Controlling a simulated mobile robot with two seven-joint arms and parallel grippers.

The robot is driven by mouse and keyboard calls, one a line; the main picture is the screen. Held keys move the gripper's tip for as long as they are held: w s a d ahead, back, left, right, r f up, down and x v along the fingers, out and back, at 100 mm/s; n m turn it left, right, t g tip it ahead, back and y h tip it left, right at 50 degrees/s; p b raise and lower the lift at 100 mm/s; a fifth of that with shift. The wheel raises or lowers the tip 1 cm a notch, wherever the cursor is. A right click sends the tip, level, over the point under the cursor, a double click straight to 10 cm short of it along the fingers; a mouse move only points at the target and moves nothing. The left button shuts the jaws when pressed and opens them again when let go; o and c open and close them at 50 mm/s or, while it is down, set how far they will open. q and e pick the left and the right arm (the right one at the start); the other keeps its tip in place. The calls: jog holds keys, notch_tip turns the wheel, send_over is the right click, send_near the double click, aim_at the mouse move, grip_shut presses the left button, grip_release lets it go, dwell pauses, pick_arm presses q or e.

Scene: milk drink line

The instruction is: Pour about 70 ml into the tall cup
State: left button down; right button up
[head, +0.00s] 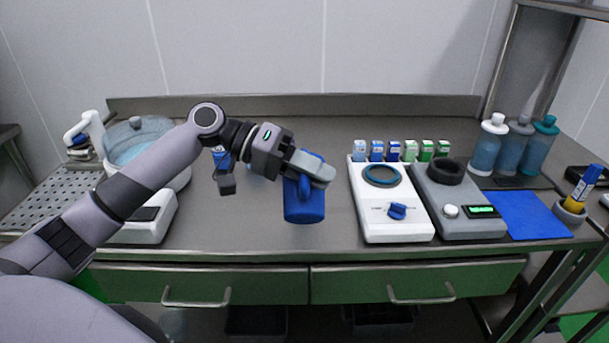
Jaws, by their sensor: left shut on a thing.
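My left gripper (310,169) is shut on a blue vessel (305,208), which looks like a jug or pitcher. It holds the vessel near the middle of the counter, left of the white device. The fingers cover part of the vessel's upper side, and its contents do not show. I cannot tell whether it touches the counter. A small blue object (220,156) shows partly behind my left arm; I cannot tell what it is. I cannot make out a tall cup for certain. My right gripper is not in view.
A white device (368,224) with a ring and blue knob stands beside a grey device (437,225) with a lit display. Several small cartons (393,151) line up behind. Bottles (486,150) and a blue mat (532,216) are at right. A clear-bowled machine (131,137) is at left.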

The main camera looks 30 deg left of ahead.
pick_arm(q)
jog(key=shift+w+a+r+n, duration=0.25)
jog(key=shift+w+r+n, duration=0.15)
jog(key=shift+r, duration=0.25)
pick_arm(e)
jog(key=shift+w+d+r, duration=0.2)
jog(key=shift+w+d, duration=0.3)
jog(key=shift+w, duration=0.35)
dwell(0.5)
